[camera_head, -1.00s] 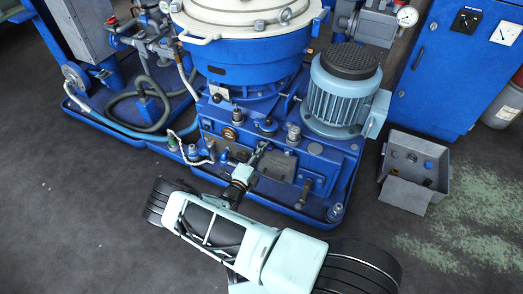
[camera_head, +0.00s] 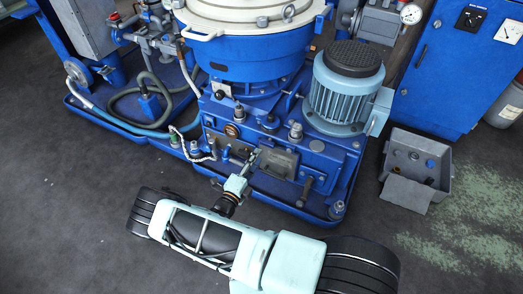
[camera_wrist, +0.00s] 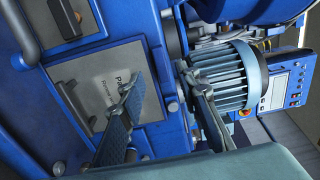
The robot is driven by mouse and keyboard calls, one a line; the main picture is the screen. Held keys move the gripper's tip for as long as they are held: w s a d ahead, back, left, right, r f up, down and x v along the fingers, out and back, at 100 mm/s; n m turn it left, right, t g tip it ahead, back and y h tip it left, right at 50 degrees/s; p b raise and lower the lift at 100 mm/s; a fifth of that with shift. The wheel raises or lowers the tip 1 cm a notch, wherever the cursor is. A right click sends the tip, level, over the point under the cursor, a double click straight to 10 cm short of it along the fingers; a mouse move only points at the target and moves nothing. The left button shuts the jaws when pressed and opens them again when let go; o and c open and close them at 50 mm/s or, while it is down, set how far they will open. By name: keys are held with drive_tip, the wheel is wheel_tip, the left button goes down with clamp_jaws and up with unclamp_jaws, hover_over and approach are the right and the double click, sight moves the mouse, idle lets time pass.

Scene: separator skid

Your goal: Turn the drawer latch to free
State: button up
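My gripper (camera_head: 250,160) is in front of the blue separator base, at the left side of a grey drawer front (camera_head: 278,162). In the wrist view my gripper (camera_wrist: 158,84) has its two fingers well apart with nothing between them. The drawer front (camera_wrist: 100,72) there bears partly hidden lettering and a dark bar handle (camera_wrist: 72,104). The left finger covers part of it. A small fitting (camera_wrist: 72,14) on a grey plate, possibly the latch, is cut by the top edge. I cannot tell its turn position. No contact is clear.
A dark lever (camera_head: 306,190) sticks out right of the drawer front. The finned motor (camera_head: 345,90) stands above right. A braided hose (camera_head: 192,157) lies to the left. A grey box (camera_head: 413,168) stands on the floor at right.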

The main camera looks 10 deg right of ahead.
drive_tip(key=v, duration=0.5)
drive_tip(key=shift+s+a, duration=0.2)
drive_tip(key=shift+s, duration=0.15)
